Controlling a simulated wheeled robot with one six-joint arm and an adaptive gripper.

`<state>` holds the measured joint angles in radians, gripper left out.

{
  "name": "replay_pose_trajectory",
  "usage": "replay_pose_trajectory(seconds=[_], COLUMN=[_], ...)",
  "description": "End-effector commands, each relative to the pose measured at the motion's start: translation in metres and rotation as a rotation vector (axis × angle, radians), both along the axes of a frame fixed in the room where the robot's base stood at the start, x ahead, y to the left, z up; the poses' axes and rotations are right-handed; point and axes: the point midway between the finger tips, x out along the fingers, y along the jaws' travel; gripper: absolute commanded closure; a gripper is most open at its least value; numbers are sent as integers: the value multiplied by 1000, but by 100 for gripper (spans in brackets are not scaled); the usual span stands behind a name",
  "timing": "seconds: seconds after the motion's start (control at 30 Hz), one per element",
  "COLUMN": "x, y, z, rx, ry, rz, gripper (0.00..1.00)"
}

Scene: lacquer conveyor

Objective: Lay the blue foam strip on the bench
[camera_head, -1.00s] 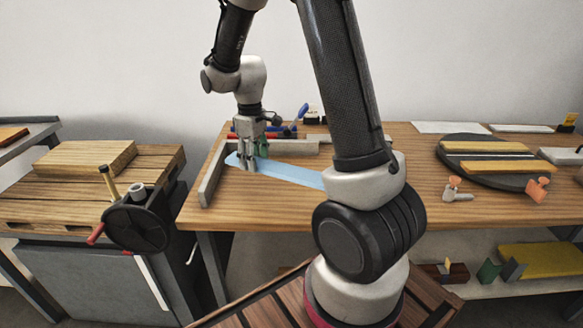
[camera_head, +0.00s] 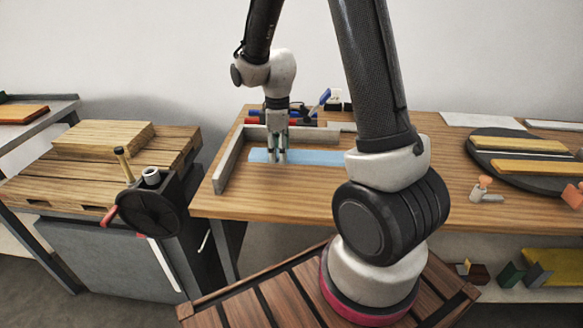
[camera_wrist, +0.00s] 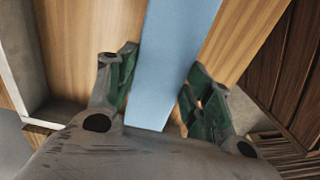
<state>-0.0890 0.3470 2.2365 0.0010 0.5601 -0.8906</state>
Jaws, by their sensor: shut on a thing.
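The blue foam strip (camera_head: 318,157) is long, flat and light blue, and runs left to right above the wooden bench (camera_head: 300,205), nearly in line with its back fence. I cannot tell whether it touches the bench top. My gripper (camera_head: 277,158) points down and is shut on the strip near its left end. In the wrist view the strip (camera_wrist: 180,40) passes between the two green-padded fingers (camera_wrist: 162,72). My arm hides the strip's right end in the head view.
A grey L-shaped fence (camera_head: 229,165) borders the strip at left and back. Red and blue tools (camera_head: 320,98) lie behind it. A dark round turntable (camera_head: 530,182) with yellow strips stands at right. A vise (camera_head: 150,205) is on the left table. Bench front is clear.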

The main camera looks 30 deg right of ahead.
Motion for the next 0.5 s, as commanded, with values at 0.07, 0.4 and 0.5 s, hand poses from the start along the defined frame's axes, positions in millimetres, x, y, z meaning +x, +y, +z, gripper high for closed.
replay_pose_trajectory(seconds=[0.07, 0.4, 0.5], x=[-1, -1, 0], y=[0, 0, 0], z=[-16, -54, -67], rx=[-1, 0, 0], ry=[4, 4, 2], rz=[-1, -2, -2], gripper=[64, 64, 64])
